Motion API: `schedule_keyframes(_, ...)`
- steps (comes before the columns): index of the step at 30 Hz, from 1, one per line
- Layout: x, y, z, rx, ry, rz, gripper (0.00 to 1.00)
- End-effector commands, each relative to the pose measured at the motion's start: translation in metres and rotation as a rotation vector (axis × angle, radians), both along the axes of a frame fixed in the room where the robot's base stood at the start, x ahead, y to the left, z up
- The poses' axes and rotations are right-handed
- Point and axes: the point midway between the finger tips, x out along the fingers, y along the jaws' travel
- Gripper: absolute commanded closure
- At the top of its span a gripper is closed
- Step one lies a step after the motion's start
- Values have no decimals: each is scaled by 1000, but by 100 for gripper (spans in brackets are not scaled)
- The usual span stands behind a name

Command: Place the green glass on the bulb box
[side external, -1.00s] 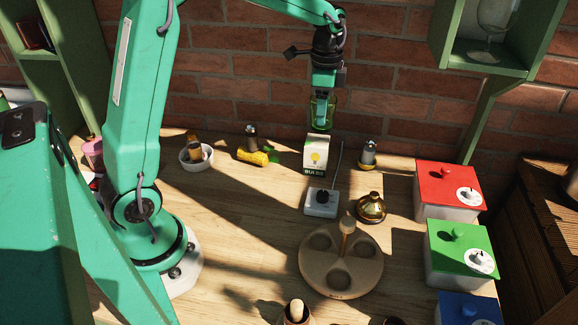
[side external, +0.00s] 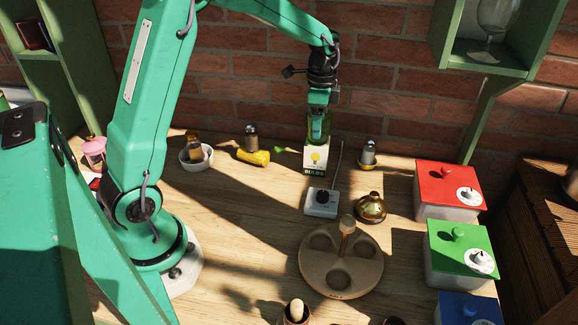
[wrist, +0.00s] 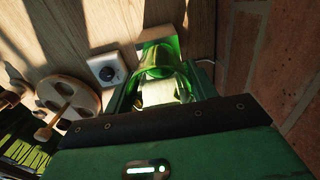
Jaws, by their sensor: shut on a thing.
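My gripper (side external: 318,136) is above the bulb box in the side view, pointing down and shut on the green glass. The green glass (side external: 311,137) is transparent and sits at the top of the bulb box (side external: 315,162), a white carton with a yellow bulb picture and a dark green label. I cannot tell whether its base touches the top of the box. In the wrist view the green glass (wrist: 160,62) lies between the fingers and hides most of the box.
A brass pot (side external: 370,207), a bottle (side external: 368,153) and a round wooden holder (side external: 340,275) are nearby. Red (side external: 445,185) and green (side external: 455,245) lidded boxes stand at right. The brick wall (side external: 400,90) is close behind.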

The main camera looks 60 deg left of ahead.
Motion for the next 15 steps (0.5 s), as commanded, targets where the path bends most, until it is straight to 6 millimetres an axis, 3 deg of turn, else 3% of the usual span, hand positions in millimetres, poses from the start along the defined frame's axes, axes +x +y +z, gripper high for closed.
schedule_keyframes(11,0,0,-3,0,-1,0,70)
schedule_keyframes(12,0,0,-3,0,-1,0,40)
schedule_keyframes(15,0,0,-3,0,-1,0,22)
